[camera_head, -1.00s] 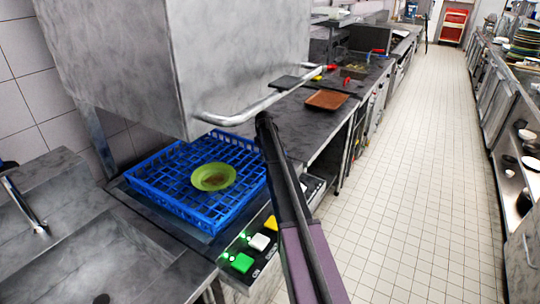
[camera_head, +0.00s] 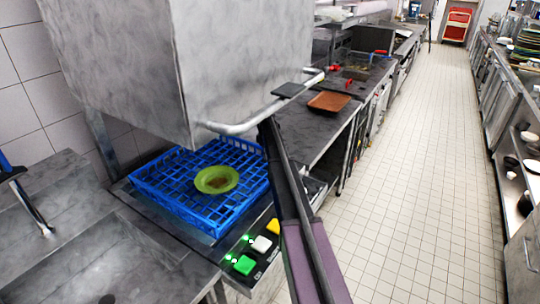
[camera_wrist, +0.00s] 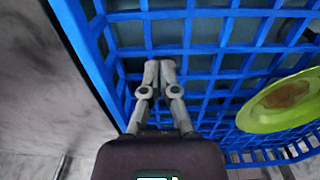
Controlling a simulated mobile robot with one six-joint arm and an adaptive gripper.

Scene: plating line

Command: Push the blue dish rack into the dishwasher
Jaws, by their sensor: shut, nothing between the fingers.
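The blue dish rack (camera_head: 155,196) sits under the raised grey hood of the dishwasher (camera_head: 235,60), on the machine's dark counter. A green dish (camera_head: 216,180) with a brown residue lies in the rack; it also shows at the right in the wrist view (camera_wrist: 270,115). My gripper (camera_wrist: 160,66) is shut and empty in the wrist view. Its fingertips appear over the rack's blue grid (camera_wrist: 215,50), close to one side wall; I cannot tell whether they touch it. In the head view my arm passes in front of the rack's right side, and the fingertips cannot be made out.
The hood's handle bar (camera_head: 245,127) is close to my arm. Lit green, white and yellow buttons (camera_head: 261,243) are on the machine's front. A sink (camera_head: 120,262) is at left; a brown tray (camera_head: 329,101) lies on the counter behind. The tiled aisle (camera_head: 420,180) is clear.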

